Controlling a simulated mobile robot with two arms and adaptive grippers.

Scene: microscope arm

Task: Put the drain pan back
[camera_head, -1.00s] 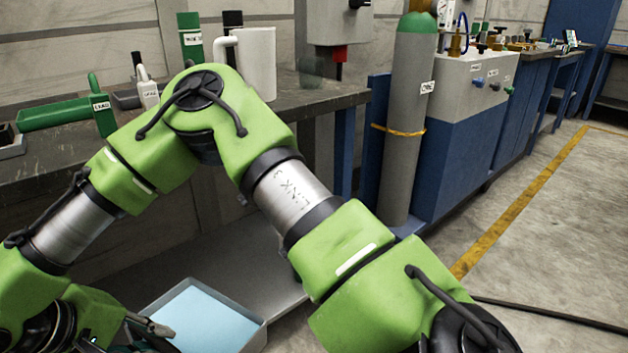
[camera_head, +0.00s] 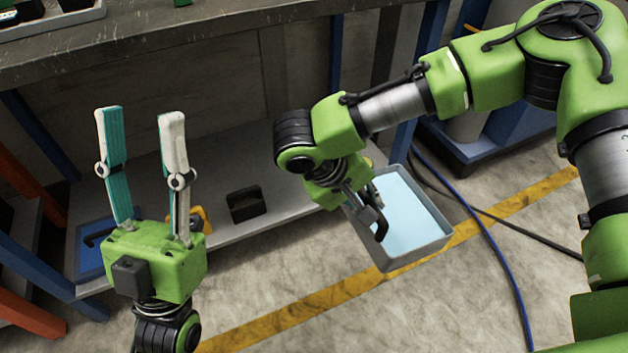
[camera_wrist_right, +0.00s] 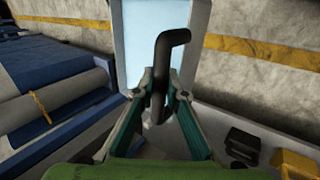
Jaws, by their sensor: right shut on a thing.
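The drain pan (camera_head: 418,258) is a grey rectangular tray holding light blue liquid. In the head view it is right of centre, off the lower shelf's right end and over the floor. A black bent handle (camera_head: 374,222) is at its near left side. My right gripper (camera_head: 362,205) is shut on this handle. In the right wrist view the handle (camera_wrist_right: 160,75) stands between the two fingers, with the pan's grey rim (camera_wrist_right: 204,25) beyond. My left gripper (camera_head: 140,113) is open and empty, fingers upward, in front of the shelf at left.
The grey lower shelf (camera_head: 285,208) under the workbench (camera_head: 200,42) carries a black box (camera_head: 246,204), a yellow object (camera_head: 201,221) and a blue tray (camera_head: 90,250). A blue leg (camera_head: 30,130) stands at left. Hoses (camera_head: 505,260) lie on the floor at right.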

